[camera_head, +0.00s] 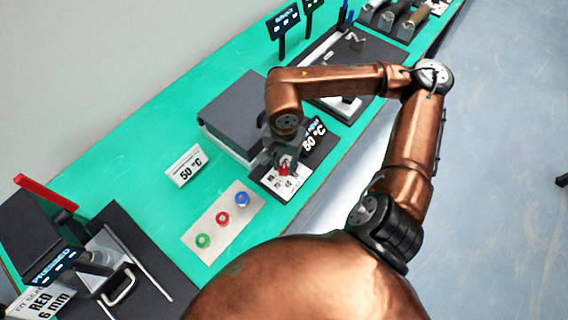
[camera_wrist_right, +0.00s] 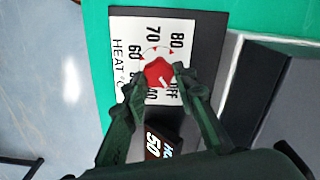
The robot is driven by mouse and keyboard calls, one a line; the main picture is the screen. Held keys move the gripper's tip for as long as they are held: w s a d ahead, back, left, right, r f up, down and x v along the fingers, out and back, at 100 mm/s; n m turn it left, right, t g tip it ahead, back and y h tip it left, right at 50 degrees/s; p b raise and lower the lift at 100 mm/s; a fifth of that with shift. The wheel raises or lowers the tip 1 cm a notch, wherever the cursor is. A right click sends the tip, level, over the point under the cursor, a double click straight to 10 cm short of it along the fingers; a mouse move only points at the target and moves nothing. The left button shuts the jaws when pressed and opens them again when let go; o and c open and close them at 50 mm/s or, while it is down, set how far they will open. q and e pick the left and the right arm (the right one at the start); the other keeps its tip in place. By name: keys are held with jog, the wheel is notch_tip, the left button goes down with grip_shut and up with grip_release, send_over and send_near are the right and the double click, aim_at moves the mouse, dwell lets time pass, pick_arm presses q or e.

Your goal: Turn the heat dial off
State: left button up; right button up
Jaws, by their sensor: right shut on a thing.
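The red heat dial (camera_head: 284,168) sits on a white-labelled plate (camera_head: 279,186) in front of a dark-topped box. In the right wrist view the dial (camera_wrist_right: 157,71) is ringed by the numbers 40, 60, 70, 80 and the word OFF. A pale mark shows on its lower right side; I cannot tell exactly which setting it points to. My right gripper (camera_wrist_right: 160,86) is closed around the dial, one finger on each side. In the head view my right gripper (camera_head: 277,158) is over the plate and partly hides the dial. My left gripper is not in view.
A display reading 50 °C (camera_head: 314,134) stands beside the dial plate. The dark-topped box (camera_head: 235,112) is behind it. A 50 °C card (camera_head: 186,166) and a board with green, red and blue rings (camera_head: 216,236) lie to the left on the green table.

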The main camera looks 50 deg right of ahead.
aim_at(284, 168)
jog(key=o, duration=1.2)
jog(key=shift+c, duration=0.2)
notch_tip(284, 168, up, 12)
